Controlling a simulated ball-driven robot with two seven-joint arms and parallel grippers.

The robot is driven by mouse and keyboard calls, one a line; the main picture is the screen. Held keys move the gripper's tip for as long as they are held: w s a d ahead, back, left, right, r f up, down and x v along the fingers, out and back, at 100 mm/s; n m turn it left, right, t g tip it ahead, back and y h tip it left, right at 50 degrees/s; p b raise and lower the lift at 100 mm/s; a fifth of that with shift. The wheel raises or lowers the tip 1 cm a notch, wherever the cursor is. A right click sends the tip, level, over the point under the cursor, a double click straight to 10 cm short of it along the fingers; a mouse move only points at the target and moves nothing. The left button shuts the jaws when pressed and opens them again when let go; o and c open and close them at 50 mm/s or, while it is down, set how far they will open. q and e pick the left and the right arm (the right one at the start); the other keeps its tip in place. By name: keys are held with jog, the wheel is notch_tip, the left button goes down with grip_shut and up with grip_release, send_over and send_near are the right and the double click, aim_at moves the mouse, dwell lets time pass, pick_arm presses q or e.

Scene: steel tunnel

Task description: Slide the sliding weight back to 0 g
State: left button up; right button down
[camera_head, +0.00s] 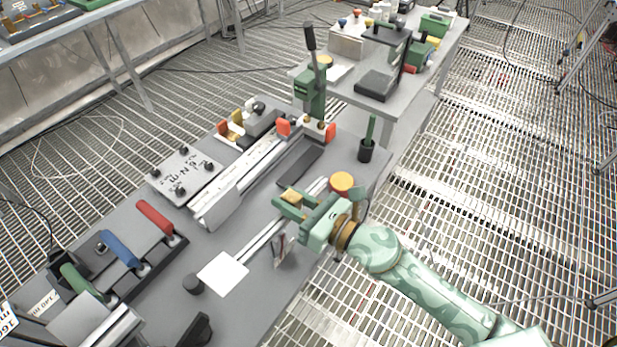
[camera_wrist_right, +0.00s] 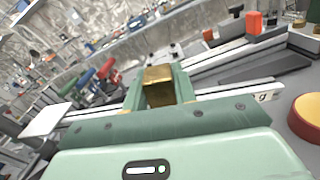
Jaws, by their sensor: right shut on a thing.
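The sliding weight (camera_wrist_right: 158,84) is a small brass block. In the right wrist view it sits between the two green fingers of my right gripper (camera_wrist_right: 159,92), which is shut on it. In the head view the right gripper (camera_head: 289,204) reaches in from the right over the balance beam (camera_head: 262,240), and the brass weight (camera_head: 292,196) shows between its fingertips. The beam is a pale bar running from a white square plate (camera_head: 223,272) at lower left toward upper right. The scale marks under the gripper are hidden; a "g" shows on the beam in the wrist view. My left gripper is not in view.
A yellow-topped round thing (camera_head: 342,182) stands close to the right gripper. A long metal rail (camera_head: 240,180), a lever press (camera_head: 311,80) and a plate with knobs (camera_head: 187,170) stand behind. Red, blue and green handles (camera_head: 122,250) are at lower left. A dark cup (camera_head: 366,150) stands near the right edge.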

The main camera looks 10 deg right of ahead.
jog(key=shift+s+a+r, duration=0.15)
jog(key=shift+s+a, duration=0.15)
